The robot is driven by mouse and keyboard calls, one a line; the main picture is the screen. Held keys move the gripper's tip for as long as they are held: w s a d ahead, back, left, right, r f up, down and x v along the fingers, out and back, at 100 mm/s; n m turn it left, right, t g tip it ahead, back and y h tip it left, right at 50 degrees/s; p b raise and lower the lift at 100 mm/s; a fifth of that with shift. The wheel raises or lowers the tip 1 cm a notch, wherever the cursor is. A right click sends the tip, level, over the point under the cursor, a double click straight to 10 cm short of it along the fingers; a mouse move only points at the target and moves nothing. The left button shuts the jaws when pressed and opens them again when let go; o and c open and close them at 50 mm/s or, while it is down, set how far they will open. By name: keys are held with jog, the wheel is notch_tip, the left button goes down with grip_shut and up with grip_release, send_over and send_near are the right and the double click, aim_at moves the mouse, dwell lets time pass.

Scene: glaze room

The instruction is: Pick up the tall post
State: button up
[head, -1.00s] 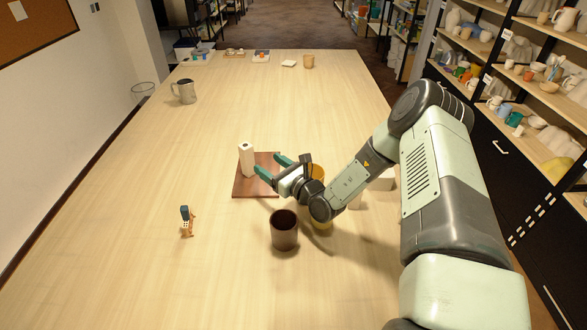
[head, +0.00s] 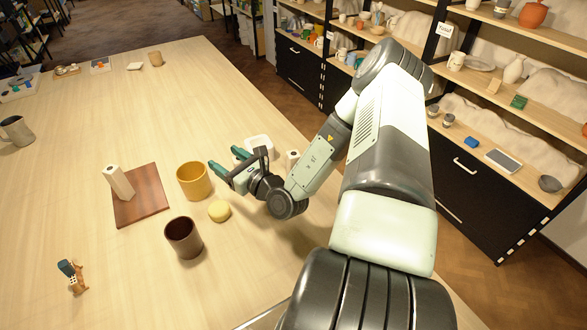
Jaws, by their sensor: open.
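A tall white post (head: 119,182) with a dark hole in its top stands on a red-brown wooden board (head: 146,202) at the left in the head view. My gripper (head: 226,159) is to its right, past the yellow cup, with its green fingers apart and nothing seen between them. The fingers point left, and the gripper is clear of this post. A shorter-looking pale post (head: 292,157) with a dark top mark shows just right of my gripper, partly hidden by my arm.
A yellow cup (head: 194,182) stands between the board and my gripper. A yellow lump (head: 219,211) and a dark brown cup (head: 184,239) are nearer. A white dish (head: 262,142) lies behind my gripper. A small figure (head: 73,276) stands front left. The far table middle is clear.

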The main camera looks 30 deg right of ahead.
jog(key=s+d+r+m+h, duration=0.2)
jog(key=s+d+m+h, duration=0.55)
jog(key=s+d, duration=0.6)
jog(key=n+h, duration=0.1)
jog(key=h, duration=0.1)
send_near(296, 158)
jog(key=w, duration=0.1)
jog(key=shift+t, duration=0.3)
jog(key=x, duration=1.1)
jog(key=shift+d+f, duration=0.1)
jog(key=shift+f, duration=0.25)
jog(key=shift+s, duration=0.1)
grip_shut()
